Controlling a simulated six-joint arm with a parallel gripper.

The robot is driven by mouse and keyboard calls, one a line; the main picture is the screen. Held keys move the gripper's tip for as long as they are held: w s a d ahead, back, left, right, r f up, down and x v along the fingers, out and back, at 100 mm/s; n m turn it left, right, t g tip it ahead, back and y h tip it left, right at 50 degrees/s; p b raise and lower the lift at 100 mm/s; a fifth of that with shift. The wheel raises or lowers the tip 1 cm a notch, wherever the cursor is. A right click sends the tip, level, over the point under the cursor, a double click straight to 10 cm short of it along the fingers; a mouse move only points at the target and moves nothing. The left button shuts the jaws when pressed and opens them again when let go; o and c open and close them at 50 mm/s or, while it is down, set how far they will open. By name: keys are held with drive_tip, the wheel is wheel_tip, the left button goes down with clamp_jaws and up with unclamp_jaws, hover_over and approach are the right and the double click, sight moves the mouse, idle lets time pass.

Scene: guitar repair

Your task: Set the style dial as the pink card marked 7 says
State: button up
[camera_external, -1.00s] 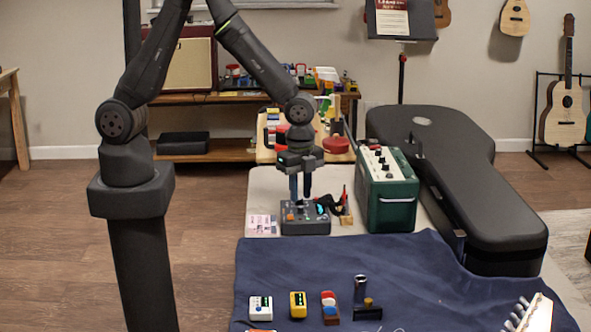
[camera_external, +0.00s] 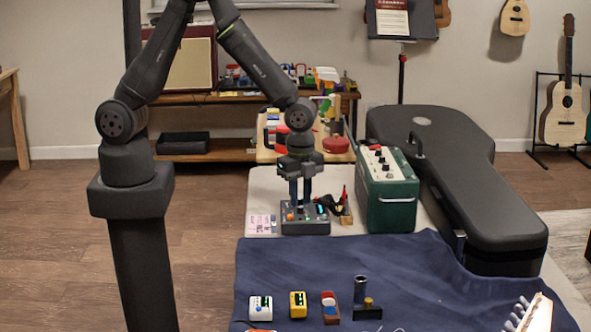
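A dark grey box with small knobs and an orange button (camera_external: 306,222) stands on the pale bench; which knob is the style dial is too small to tell. A pink and white card (camera_external: 262,224) lies just left of it; its print cannot be read. My gripper (camera_external: 300,203) points straight down over the box, its two fingers a little apart with the tips at or just above the top. Whether a knob sits between the fingertips is hidden at this size.
A green amplifier (camera_external: 388,195) stands close on the right, with a small wooden stand (camera_external: 346,212) holding dark tools between. A black guitar case (camera_external: 460,190) lies beyond. In front, a blue cloth (camera_external: 330,262) carries several small items.

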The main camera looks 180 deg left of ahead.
drive_tip(key=shift+f, duration=1.1)
drive_tip(key=shift+r, duration=0.15)
idle(0.5)
drive_tip(key=c, duration=0.5)
